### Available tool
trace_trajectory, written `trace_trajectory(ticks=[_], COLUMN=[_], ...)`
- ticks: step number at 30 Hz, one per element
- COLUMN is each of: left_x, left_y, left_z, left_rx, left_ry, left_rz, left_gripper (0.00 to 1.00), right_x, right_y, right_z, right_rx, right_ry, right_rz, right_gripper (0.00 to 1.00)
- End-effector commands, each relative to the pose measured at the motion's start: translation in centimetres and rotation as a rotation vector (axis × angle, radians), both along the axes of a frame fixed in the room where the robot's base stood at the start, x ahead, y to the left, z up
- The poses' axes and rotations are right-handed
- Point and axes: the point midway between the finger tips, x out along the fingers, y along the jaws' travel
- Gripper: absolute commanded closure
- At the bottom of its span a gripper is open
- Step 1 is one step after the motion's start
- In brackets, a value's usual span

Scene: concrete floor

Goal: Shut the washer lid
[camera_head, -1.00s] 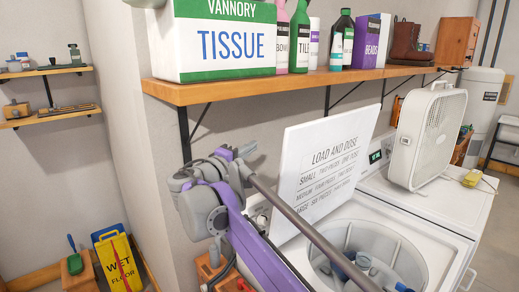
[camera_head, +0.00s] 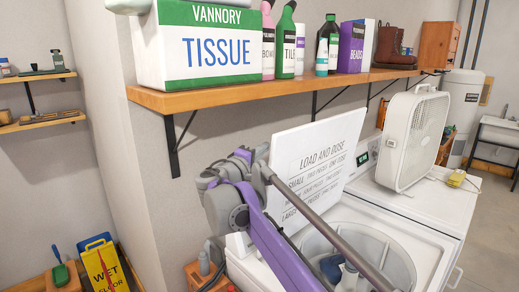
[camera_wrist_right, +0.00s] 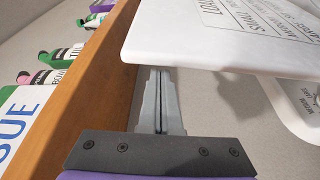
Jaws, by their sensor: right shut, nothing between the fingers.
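The washer (camera_head: 435,240) is a white top-loader with its round tub open. Its white lid (camera_head: 345,135) stands raised, tilted back towards the wall, with "LOAD AND DOSE" text on its inner face. My right gripper (camera_head: 262,152) is by the lid's left edge, partly hidden by my arm. In the right wrist view its fingers (camera_wrist_right: 161,75) are together and empty, with the tips close to the edge of the lid (camera_wrist_right: 220,40). I cannot tell whether they touch it. My left gripper is not in view.
A wooden shelf (camera_head: 270,92) runs above and behind the lid, carrying a tissue box (camera_head: 205,45) and several bottles (camera_head: 287,40). Bluish items lie in the tub. A yellow wet-floor sign (camera_head: 103,265) stands lower left.

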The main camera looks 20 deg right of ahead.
Motion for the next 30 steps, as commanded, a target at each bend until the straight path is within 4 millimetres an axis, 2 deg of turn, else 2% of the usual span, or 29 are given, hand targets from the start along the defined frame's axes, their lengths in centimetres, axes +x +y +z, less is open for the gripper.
trace_trajectory(ticks=[8, 14, 20, 26, 30], left_x=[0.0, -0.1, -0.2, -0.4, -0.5], left_y=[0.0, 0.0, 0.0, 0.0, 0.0], left_z=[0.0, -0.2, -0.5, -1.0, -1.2], left_rx=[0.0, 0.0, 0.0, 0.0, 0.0], left_ry=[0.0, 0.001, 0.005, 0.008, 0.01], left_rz=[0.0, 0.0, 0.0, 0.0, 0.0], left_gripper=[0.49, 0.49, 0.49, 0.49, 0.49], right_x=[-0.1, -1.5, -5.1, -10.5, -14.9], right_y=[0.0, -0.6, -2.1, -4.3, -6.2], right_z=[0.0, -0.2, -1.0, -2.9, -5.0], right_rx=[0.001, 0.011, 0.042, 0.092, 0.135], right_ry=[-0.002, -0.029, -0.104, -0.226, -0.331], right_rz=[0.0, -0.001, -0.001, -0.003, -0.003], right_gripper=[1.0, 1.0, 1.0, 1.0, 1.0])
